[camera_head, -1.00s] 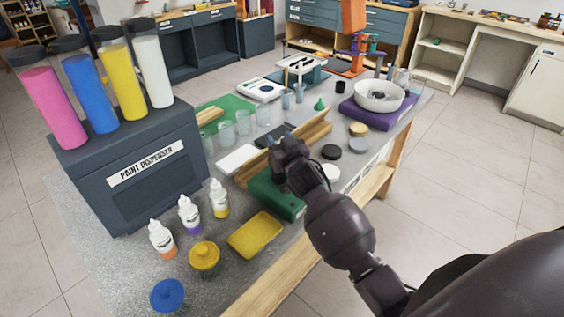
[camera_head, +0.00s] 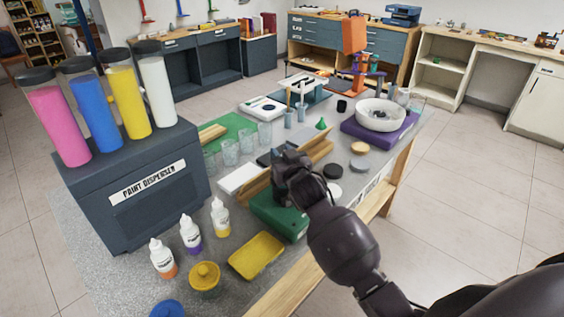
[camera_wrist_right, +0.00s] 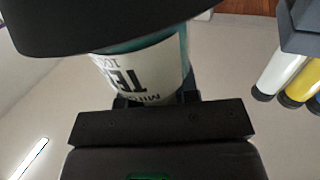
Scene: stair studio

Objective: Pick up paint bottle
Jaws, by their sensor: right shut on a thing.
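My right gripper (camera_head: 288,170) is above the worktable, over the green box. In the right wrist view it is shut on a teal bottle with a white label (camera_wrist_right: 145,72), its print upside down and partly cut off. A dark part of my arm covers one end of it, and my gripper hides it in the head view. Three white-capped paint bottles stand at the near left: orange (camera_head: 163,260), purple (camera_head: 190,235) and yellow (camera_head: 220,218). My left gripper is not in view.
The paint dispenser (camera_head: 125,220) with several colour tubes stands at left. A yellow tray (camera_head: 256,255), a yellow jar (camera_head: 205,280) and a green box (camera_head: 275,215) are near the front edge. A wooden rack (camera_head: 257,188), cups and a white bowl (camera_head: 381,115) lie beyond.

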